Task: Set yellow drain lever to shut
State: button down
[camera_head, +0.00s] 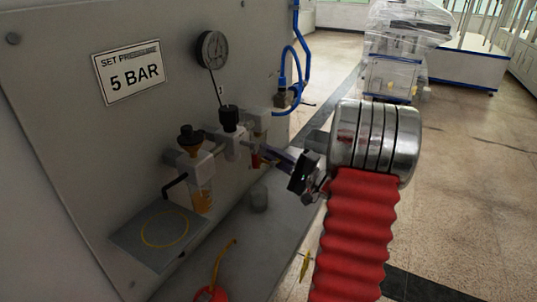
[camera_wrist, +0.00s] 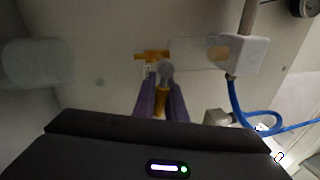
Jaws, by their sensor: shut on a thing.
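The yellow drain lever (camera_wrist: 160,104) shows in the wrist view, with a yellow part (camera_wrist: 152,56) just beyond a round grey end (camera_wrist: 166,70). My gripper (camera_wrist: 162,88) has its two purple fingers on either side of the lever and is shut on it. In the head view my gripper (camera_head: 273,153) reaches in from the right to the low right part of the air unit on the panel. The lever cannot be made out clearly there. Its exact angle is hard to tell.
The panel carries a "5 BAR" sign (camera_head: 128,75), a gauge (camera_head: 213,49), a filter bowl with amber contents (camera_head: 201,198) and a blue hose (camera_head: 305,60). A grey plate with a yellow ring (camera_head: 125,243) and a grey cylinder (camera_head: 259,197) are below.

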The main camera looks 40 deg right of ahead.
jog(key=shift+a, duration=0.1)
jog(key=c, duration=1.8)
grip_release()
jog(key=shift+s, duration=0.15)
jog(key=v, duration=1.3)
jog(key=shift+s+f, duration=0.2)
jog(key=shift+s, duration=0.05)
jog(key=shift+c, duration=0.5)
